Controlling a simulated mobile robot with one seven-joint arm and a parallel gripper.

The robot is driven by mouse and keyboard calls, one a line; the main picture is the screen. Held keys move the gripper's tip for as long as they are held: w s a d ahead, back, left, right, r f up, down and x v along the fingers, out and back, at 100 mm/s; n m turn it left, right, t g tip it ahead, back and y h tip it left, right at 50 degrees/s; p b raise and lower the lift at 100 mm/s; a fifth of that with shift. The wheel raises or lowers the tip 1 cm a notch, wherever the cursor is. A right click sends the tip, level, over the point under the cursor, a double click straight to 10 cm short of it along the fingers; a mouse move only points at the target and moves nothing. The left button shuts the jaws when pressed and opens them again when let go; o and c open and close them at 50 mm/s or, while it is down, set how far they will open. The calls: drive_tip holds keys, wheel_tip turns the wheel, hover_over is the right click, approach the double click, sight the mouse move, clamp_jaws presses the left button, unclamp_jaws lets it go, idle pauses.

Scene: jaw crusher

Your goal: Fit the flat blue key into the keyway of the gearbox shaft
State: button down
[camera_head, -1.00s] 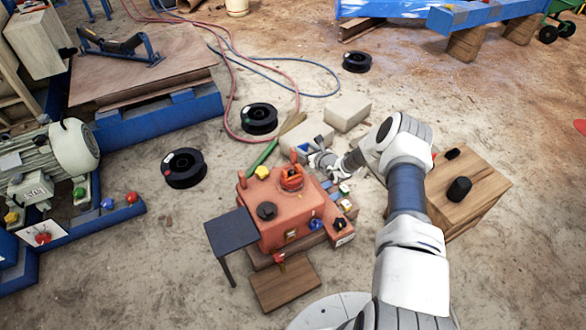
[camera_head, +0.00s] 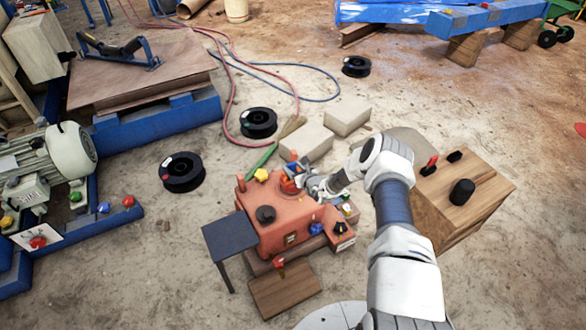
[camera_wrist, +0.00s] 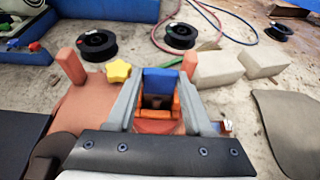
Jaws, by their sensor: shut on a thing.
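The orange-red gearbox (camera_head: 283,225) sits in the middle of the head view. An orange shaft part (camera_head: 289,186) stands at its back right; it also shows in the wrist view (camera_wrist: 160,126) between and behind my fingers, with a dark gap above it. My gripper (camera_head: 305,182) is low over that shaft part. In the wrist view my gripper (camera_wrist: 162,84) is shut on the flat blue key (camera_wrist: 162,76), held between the fingertips. I cannot tell whether the key touches the shaft. The keyway is not clearly visible.
A yellow star knob (camera_wrist: 118,71) and two orange posts (camera_wrist: 68,66) stand close to my fingers. A dark side table (camera_head: 229,235) is at left, a wooden box (camera_head: 470,205) at right. Black spools and pale blocks (camera_head: 347,114) lie behind.

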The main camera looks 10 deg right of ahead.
drive_tip(key=shift+c, duration=1.4)
unclamp_jaws()
drive_tip(key=shift+f, duration=0.15)
